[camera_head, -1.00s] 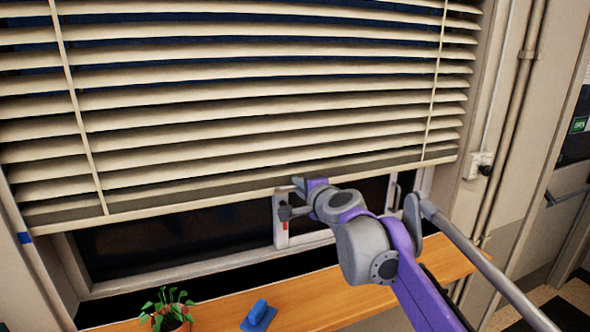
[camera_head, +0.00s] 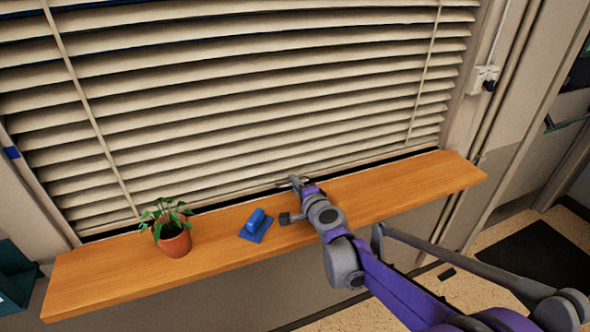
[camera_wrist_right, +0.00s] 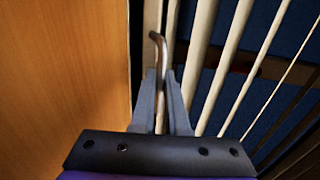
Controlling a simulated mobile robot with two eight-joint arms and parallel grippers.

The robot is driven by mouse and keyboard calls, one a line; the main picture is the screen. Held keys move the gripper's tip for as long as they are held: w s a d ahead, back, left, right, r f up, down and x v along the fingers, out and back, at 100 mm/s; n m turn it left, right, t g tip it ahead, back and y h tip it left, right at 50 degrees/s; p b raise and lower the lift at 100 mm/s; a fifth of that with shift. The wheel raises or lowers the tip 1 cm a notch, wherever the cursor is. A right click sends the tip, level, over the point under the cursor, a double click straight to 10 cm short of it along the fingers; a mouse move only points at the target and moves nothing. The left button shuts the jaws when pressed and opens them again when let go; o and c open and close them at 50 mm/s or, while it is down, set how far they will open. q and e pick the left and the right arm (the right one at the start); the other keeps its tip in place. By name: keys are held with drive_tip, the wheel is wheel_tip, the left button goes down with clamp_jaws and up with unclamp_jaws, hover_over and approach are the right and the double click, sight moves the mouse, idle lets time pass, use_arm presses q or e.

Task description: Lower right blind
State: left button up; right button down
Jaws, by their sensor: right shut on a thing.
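The cream slatted blind (camera_head: 270,104) hangs across the window, its lower edge just above the wooden sill with a thin dark gap between. My right gripper (camera_head: 293,183) is at the blind's bottom edge, near its middle. In the right wrist view, the gripper (camera_wrist_right: 164,90) is shut on a thin metal hooked handle (camera_wrist_right: 156,42) beside the bottom rail. The blind's slats (camera_wrist_right: 205,55) show on the right there. My left gripper is not in view.
The wooden sill (camera_head: 400,190) runs under the blind. A potted plant (camera_head: 174,238) and a blue stamp-like object (camera_head: 256,226) stand on it, left of my gripper. A wall box (camera_head: 485,79) is at the right. A dark mat (camera_head: 540,255) lies on the floor.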

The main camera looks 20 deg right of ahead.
drive_tip(key=shift+s+a+f, duration=0.1)
drive_tip(key=shift+f, duration=0.55)
drive_tip(key=c, duration=0.9)
unclamp_jaws()
drive_tip(key=shift+f, duration=0.1)
drive_tip(key=v, duration=1)
drive_tip(key=shift+s+r+p, duration=0.2)
drive_tip(key=shift+s+p, duration=0.1)
drive_tip(key=shift+s, duration=0.05)
